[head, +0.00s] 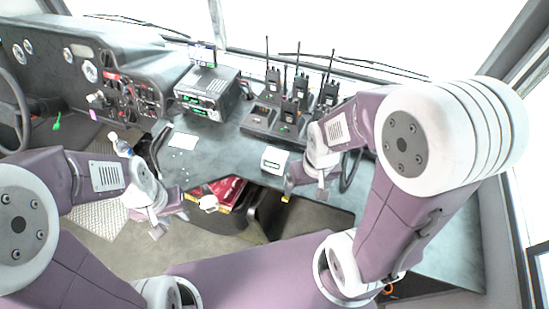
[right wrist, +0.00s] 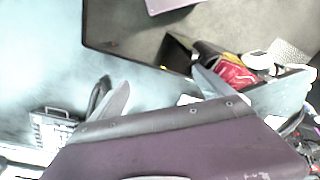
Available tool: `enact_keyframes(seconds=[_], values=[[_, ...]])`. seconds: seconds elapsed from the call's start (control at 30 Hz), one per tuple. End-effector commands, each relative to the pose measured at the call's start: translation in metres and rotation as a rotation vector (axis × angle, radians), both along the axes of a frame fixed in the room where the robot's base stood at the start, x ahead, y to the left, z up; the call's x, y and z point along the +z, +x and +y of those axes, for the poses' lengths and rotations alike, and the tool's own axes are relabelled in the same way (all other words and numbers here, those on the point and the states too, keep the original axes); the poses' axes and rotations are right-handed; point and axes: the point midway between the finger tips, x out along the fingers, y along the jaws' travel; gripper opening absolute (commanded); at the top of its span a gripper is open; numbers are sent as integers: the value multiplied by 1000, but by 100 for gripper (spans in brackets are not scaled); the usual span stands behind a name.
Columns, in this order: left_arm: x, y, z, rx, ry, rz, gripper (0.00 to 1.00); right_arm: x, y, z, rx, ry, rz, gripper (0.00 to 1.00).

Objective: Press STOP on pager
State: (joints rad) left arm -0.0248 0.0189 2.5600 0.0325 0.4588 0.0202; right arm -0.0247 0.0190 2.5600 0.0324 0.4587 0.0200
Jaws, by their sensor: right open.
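A small white box with a dark face strip (head: 275,159) stands on the grey console, near its front edge; it may be the pager, but I cannot read a STOP mark. My right gripper (head: 305,192) is open and empty, in front of and slightly right of that box, apart from it. Its fingers also show in the right wrist view (right wrist: 165,92), with nothing between them. My left gripper (head: 182,218) is low over the floor at the left, its fingers apart and empty, well away from the box.
Several handheld radios (head: 300,85) stand in a black charger (head: 272,123) behind the box. A radio unit with green displays (head: 207,92) and white paper (head: 183,141) are further left. A red item (head: 228,190) lies below the console edge. A gridded device (right wrist: 52,128) shows in the wrist view.

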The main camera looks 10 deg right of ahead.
Motion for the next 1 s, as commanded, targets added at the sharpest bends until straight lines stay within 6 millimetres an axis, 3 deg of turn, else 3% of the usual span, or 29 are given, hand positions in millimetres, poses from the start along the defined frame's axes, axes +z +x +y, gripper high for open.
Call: enact_keyframes(seconds=[0.13, 0.47, 1.0], values=[[0, 0, 0, 0, 0, 0, 36, 0, 0, 0, 0, 0, 0, 90], [0, 0, 0, 0, 0, 0, 36, 0, 0, 0, 0, 0, 0, 0], [0, 0, 0, 0, 0, 0, 36, 0, 0, 0, 0, 0, 0, 0]])
